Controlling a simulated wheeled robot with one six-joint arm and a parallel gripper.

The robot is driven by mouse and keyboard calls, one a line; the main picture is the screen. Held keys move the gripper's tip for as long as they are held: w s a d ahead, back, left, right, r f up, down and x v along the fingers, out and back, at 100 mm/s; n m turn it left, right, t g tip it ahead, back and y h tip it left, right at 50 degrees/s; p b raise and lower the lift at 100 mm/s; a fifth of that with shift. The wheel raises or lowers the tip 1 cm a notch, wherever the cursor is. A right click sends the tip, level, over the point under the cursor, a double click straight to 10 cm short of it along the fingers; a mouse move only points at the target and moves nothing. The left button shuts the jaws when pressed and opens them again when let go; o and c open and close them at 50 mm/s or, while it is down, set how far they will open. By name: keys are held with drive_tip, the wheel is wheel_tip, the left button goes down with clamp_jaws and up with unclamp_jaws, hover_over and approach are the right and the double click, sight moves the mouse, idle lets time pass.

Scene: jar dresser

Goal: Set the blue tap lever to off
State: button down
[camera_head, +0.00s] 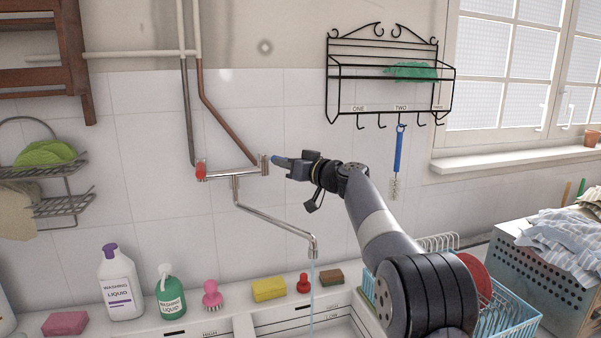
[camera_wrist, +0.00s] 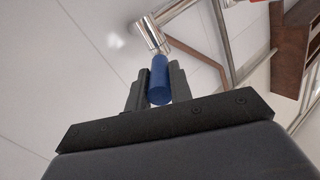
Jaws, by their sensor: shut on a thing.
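The wall tap (camera_head: 235,173) has a red lever (camera_head: 201,172) at its left end and a blue lever (camera_head: 281,162) at its right end. My gripper (camera_head: 290,166) is at the right end of the tap. In the wrist view my gripper (camera_wrist: 158,92) is shut on the blue lever (camera_wrist: 159,80), with a dark finger on each side of it. The lever joins the chrome tap end (camera_wrist: 150,36). In the head view the blue lever points to the right, partly hidden by the fingers. A thin stream of water (camera_head: 312,279) falls from the spout (camera_head: 313,247).
A black wire rack (camera_head: 385,82) with a hanging blue brush (camera_head: 398,155) is on the wall to the right. Bottles, sponges and a pink brush (camera_head: 212,294) line the ledge below. A blue dish rack (camera_head: 520,312) stands beneath my arm.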

drive_tip(key=shift+s+a+m+t+h+p, duration=0.5)
drive_tip(key=shift+a+m+t+h, duration=0.35)
drive_tip(key=shift+h, duration=0.45)
drive_tip(key=shift+s+a+m+t+h+p, duration=0.5)
drive_tip(key=shift+m+t+h, duration=0.4)
drive_tip(key=shift+m+h, duration=0.35)
drive_tip(key=shift+s+a+m+t+h+p, duration=0.35)
drive_tip(key=shift+a+m+t+h+p, duration=0.45)
drive_tip(key=shift+h, duration=0.55)
drive_tip(key=shift+d, duration=0.1)
drive_tip(key=c, duration=1.3)
unclamp_jaws()
drive_tip(key=b+v, duration=0.3)
drive_tip(key=v, duration=0.7)
drive_tip(key=shift+s+b, duration=0.4)
